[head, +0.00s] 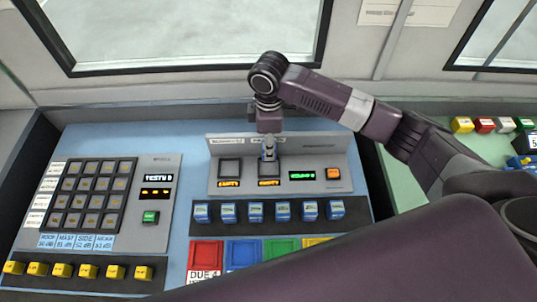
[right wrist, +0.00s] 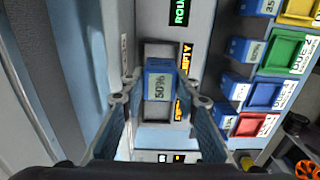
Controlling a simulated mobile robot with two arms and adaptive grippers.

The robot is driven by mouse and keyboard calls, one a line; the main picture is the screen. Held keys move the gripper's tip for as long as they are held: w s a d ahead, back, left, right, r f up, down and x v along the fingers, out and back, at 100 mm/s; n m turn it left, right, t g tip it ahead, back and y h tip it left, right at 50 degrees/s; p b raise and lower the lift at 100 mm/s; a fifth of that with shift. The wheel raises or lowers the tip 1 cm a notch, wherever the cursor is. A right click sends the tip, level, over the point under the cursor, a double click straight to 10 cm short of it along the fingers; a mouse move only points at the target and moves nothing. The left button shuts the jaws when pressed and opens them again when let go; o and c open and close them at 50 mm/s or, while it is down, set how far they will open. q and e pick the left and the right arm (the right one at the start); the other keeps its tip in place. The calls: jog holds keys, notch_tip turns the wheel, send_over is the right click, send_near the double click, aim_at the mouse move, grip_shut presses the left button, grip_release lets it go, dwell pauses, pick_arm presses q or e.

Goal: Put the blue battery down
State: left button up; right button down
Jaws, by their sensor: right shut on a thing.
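My right gripper (head: 268,152) reaches in from the right and points down over the grey slot panel (head: 350,160). In the right wrist view its fingers are shut on a blue battery (right wrist: 159,82) with a "50%" label. The battery is in front of two dark square slots, which show in the head view as a left slot (head: 230,169) and a right slot (head: 268,169). The gripper is over the right slot; I cannot tell whether the battery touches it. The gripper mostly hides the battery in the head view. My left gripper is not in view.
A row of several blue batteries (head: 255,211) stands in a dark rack in front of the panel. Coloured bins (head: 243,252) lie nearer. A keypad (head: 90,197) is at left, with yellow blocks (head: 87,271) below it. More coloured blocks (head: 484,125) sit at right.

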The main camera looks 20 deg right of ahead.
jog(key=shift+f, duration=0.95)
notch_tip(320, 180, down, 4)
jog(key=shift+f+p, duration=0.1)
jog(key=shift+p, duration=0.35)
jog(key=shift+f, duration=0.1)
jog(key=shift+f, duration=0.15)
jog(key=c, duration=1.8)
grip_release()
jog(key=shift+o, duration=0.2)
notch_tip(320, 180, up, 12)
jog(key=shift+r+b, duration=0.2)
jog(key=shift+b, duration=0.8)
